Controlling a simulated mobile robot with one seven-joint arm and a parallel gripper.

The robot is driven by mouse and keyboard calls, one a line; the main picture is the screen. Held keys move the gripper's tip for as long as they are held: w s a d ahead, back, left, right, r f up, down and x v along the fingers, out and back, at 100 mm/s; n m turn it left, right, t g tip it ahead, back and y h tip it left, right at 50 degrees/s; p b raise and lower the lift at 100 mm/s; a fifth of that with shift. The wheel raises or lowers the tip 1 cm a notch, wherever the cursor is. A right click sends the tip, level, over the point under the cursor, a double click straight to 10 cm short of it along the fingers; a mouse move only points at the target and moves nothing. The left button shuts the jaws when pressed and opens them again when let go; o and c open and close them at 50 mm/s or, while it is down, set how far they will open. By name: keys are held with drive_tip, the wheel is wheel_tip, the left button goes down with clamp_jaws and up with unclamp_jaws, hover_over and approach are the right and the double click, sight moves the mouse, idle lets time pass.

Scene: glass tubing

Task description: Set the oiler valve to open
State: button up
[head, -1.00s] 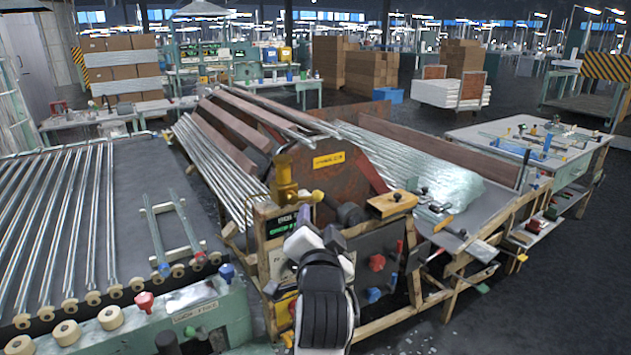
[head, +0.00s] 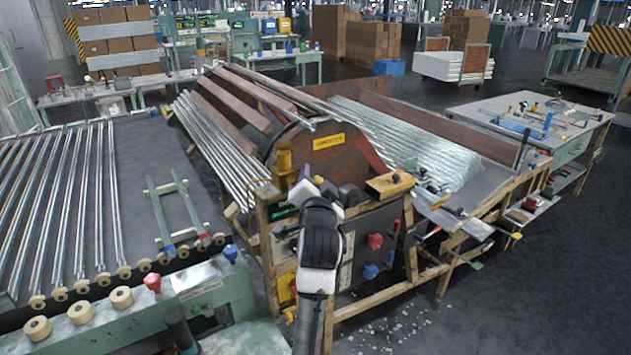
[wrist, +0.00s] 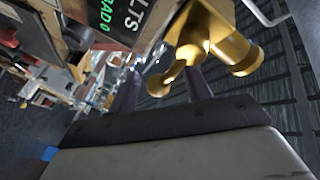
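The oiler (head: 284,160) is a brass-yellow cup at the front left corner of the wooden-framed machine. In the wrist view its brass body (wrist: 205,30) fills the top centre, and its valve lever (wrist: 175,72) reaches down and left to a rounded end. My gripper (head: 313,183) is close to the right side of the oiler in the head view and hides the lever there. In the wrist view my gripper (wrist: 161,90) has its two purple-grey fingers apart, with the lever's end appearing between them. I cannot tell whether they touch it.
A dark panel with green lettering (wrist: 105,12) is close beside the oiler in the wrist view. A wooden block (head: 390,185) and red and blue knobs (head: 375,242) are to the right. A roller bed of glass tubes (head: 70,210) lies left.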

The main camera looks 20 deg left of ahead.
drive_tip(key=c, duration=0.9)
